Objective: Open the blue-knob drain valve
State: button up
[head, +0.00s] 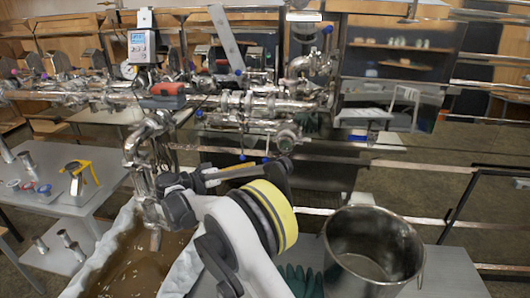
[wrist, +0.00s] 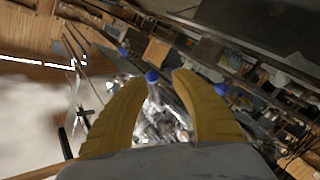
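My gripper (wrist: 162,80) is open in the wrist view, its two yellow fingers apart with nothing held between them. A blue knob (wrist: 152,76) shows in the gap between the fingertips, beyond them; I see no contact. Another blue knob (wrist: 220,89) shows beside the right finger, and a third blue knob (wrist: 122,51) lies farther up left. In the head view, small blue knobs sit on the steel pipework, one low left (head: 199,113) and one at the upper right (head: 328,28). I cannot tell which belongs to the drain valve. My arm hides part of the lower pipework.
A steel pot (head: 374,250) stands on a bench at the lower right, beside dark green gloves (head: 300,279). A white-lined tub of brown liquid (head: 134,258) is at the lower left. A side table (head: 40,196) holds small items. Metal rails (head: 430,169) cross the right.

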aim_at(267, 150)
jog(key=shift+t+h, duration=0.5)
jog(key=w+d+r+b, duration=0.1)
jog(key=d, duration=0.1)
jog(key=w+d+r+b, duration=0.1)
jog(key=w+d, duration=0.1)
jog(key=w+d+r+b, duration=0.1)
jog(key=w+d, duration=0.1)
jog(key=d, duration=0.1)
jog(key=shift+w+b, duration=0.15)
jog(key=shift+b, duration=0.15)
jog(key=shift+r, duration=0.1)
jog(key=shift+a, duration=0.1)
grip_shut()
